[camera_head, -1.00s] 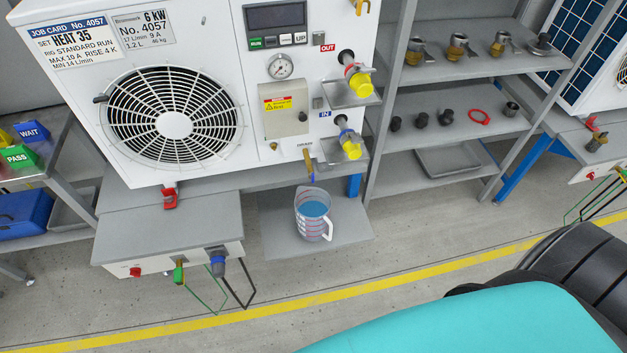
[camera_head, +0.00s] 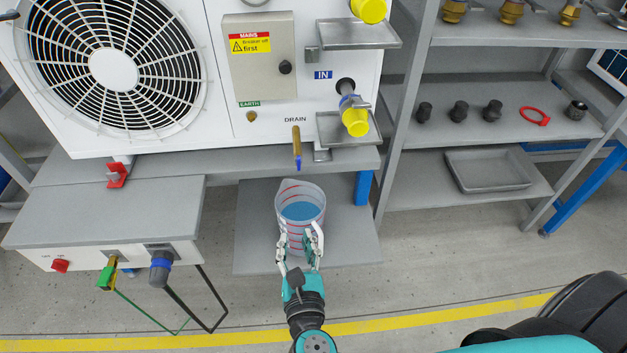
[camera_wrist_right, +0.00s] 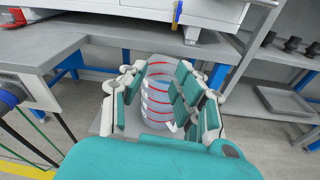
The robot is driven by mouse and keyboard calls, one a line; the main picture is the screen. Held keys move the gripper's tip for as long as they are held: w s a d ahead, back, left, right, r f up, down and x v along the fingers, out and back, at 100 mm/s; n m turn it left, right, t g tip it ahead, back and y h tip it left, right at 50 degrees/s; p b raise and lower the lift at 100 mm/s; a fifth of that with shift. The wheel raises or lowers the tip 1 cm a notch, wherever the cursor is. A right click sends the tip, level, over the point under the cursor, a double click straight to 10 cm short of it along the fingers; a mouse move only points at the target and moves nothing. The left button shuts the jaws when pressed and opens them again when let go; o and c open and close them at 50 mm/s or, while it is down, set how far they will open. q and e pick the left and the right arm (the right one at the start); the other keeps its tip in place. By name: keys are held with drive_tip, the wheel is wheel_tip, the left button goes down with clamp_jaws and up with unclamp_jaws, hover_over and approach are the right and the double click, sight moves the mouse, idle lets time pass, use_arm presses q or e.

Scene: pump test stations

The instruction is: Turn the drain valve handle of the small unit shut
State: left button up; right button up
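The brass drain valve (camera_head: 296,141) hangs under the white unit below the DRAIN label. Its blue-tipped handle (camera_head: 298,162) points down, in line with the spout. In the right wrist view the handle (camera_wrist_right: 178,11) shows at the top edge. A clear measuring jug (camera_head: 301,190) with red marks and blue liquid stands on the low shelf below the valve. My right gripper (camera_head: 299,243) is at the jug's near side, well below the valve. In the right wrist view its fingers are spread, with the jug between them; contact is unclear. My left gripper is not in view.
A grey bench (camera_head: 105,212) with a red knob and green and blue fittings is at left. Yellow-capped ports (camera_head: 355,120) with small trays stick out right of the valve. A grey rack (camera_head: 480,185) with fittings stands farther right.

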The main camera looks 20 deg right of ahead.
drive_tip(key=t+h, duration=0.1)
approach(299, 164)
drive_tip(key=shift+n, duration=0.4)
drive_tip(key=b+x, duration=0.1)
drive_tip(key=x, duration=0.7)
drive_tip(key=shift+w+f, duration=0.1)
drive_tip(key=shift+w, duration=0.15)
drive_tip(key=shift+w+d, duration=0.2)
drive_tip(key=shift+w, duration=0.4)
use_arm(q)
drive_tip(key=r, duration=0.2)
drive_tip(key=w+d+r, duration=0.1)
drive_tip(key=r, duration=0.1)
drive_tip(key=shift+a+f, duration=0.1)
use_arm(e)
drive_tip(key=shift+c, duration=0.4)
clamp_jaws()
